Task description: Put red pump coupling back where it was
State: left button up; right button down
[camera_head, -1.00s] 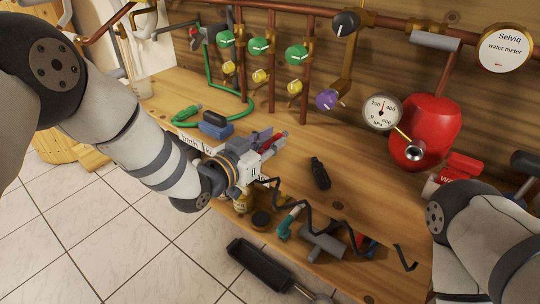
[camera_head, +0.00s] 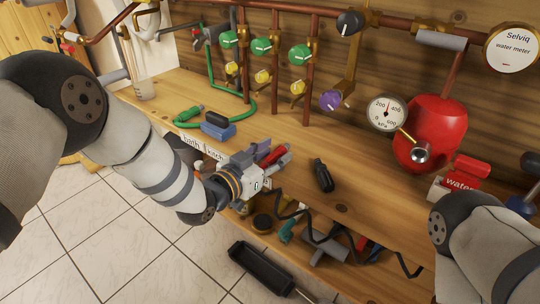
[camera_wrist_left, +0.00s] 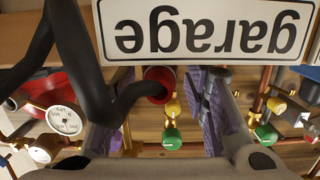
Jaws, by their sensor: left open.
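The red coupling (camera_head: 273,156) shows as a small red piece between the fingers of my left gripper (camera_head: 268,156) at the front of the wooden bench. In the left wrist view, a round red end of the coupling (camera_wrist_left: 158,75) sits between the two purple-padded fingers (camera_wrist_left: 158,105). Those fingers are apart and the gripper is open. A gap seems to show on each side of the red piece; I cannot tell whether either finger touches it. Part of the coupling is hidden by a black cable and a sign. My right gripper is out of view.
A black handheld tool (camera_head: 322,175) and a blue block (camera_head: 217,127) lie on the bench (camera_head: 370,200). Valves, a gauge (camera_head: 387,113) and a red tank (camera_head: 437,130) stand behind. A black cable (camera_head: 345,228) hangs in front. A "garage" sign (camera_wrist_left: 205,28) is close to the wrist camera.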

pick_arm(q)
jog(key=shift+s+a+r, duration=0.1)
jog(key=shift+r, duration=0.2)
jog(key=p+v, duration=0.2)
jog(key=v, duration=1)
jog(key=s+a+f+n+g+y, duration=0.2)
jog(key=s+a+f+g+y, duration=0.15)
jog(key=s+f, duration=0.75)
jog(key=s+a+f+n+g+y, duration=0.3)
jog(key=s+a+f+g, duration=0.15)
jog(key=s+f, duration=0.55)
jog(key=s+a+n+g+y, duration=0.1)
jog(key=s+a+g, duration=0.15)
jog(key=s, duration=0.75)
jog(key=s+a+n+g+y, duration=0.15)
jog(key=s+g, duration=0.25)
jog(key=s, duration=0.5)
jog(key=s+a+g+y, duration=0.1)
jog(key=s+a+g, duration=0.2)
jog(key=s, duration=0.7)
jog(key=w+r+t+p, duration=0.2)
jog(key=w+r+p, duration=0.1)
jog(key=w, duration=0.2)
jog(key=shift+r+p, duration=0.35)
jog(key=shift+r, duration=0.05)
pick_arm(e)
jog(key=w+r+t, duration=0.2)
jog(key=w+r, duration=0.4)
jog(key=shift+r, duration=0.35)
